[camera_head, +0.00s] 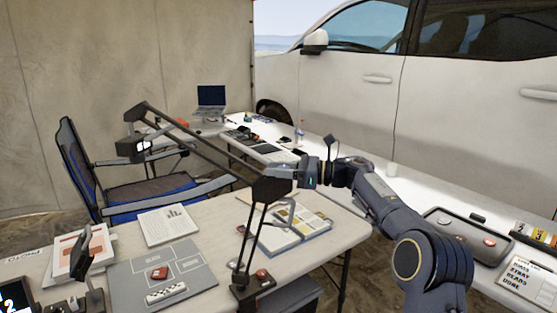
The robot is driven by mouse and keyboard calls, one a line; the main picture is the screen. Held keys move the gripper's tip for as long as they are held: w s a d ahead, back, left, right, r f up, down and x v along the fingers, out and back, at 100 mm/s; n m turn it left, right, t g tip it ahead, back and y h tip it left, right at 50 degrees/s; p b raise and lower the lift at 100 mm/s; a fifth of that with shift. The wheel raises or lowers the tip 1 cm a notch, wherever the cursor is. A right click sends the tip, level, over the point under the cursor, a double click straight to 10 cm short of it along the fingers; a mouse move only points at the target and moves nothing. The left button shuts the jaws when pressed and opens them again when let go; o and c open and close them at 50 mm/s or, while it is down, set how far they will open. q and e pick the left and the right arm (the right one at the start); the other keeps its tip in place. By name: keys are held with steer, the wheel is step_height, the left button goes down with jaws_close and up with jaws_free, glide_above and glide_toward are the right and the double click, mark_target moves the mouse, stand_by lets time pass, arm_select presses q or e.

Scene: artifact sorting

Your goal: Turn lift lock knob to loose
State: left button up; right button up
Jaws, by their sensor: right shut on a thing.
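A black jointed boom arm (205,138) rises from a clamp base (253,285) on the near table and reaches left to a small camera-like head (137,147). Its elbow joint (272,187) is at the picture's middle. My right gripper (297,174) comes in from the right and is shut at the right side of this elbow. The lift lock knob appears to be between its fingers, which hide it, so its turn position cannot be seen.
The near table (205,230) holds a grey mat (190,255), papers and an open book (295,232). A long white table (370,180) with a grey case (465,235) stands behind my right arm. A chair (130,190) is at left, a white car (450,100) behind.

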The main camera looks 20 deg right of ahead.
stand_by(0.5)
steer(key=o, duration=1)
steer(key=b+v, duration=0.1)
steer(key=v, duration=0.6)
steer(key=shift+s+d, duration=0.1)
steer(key=shift+d, duration=0.3)
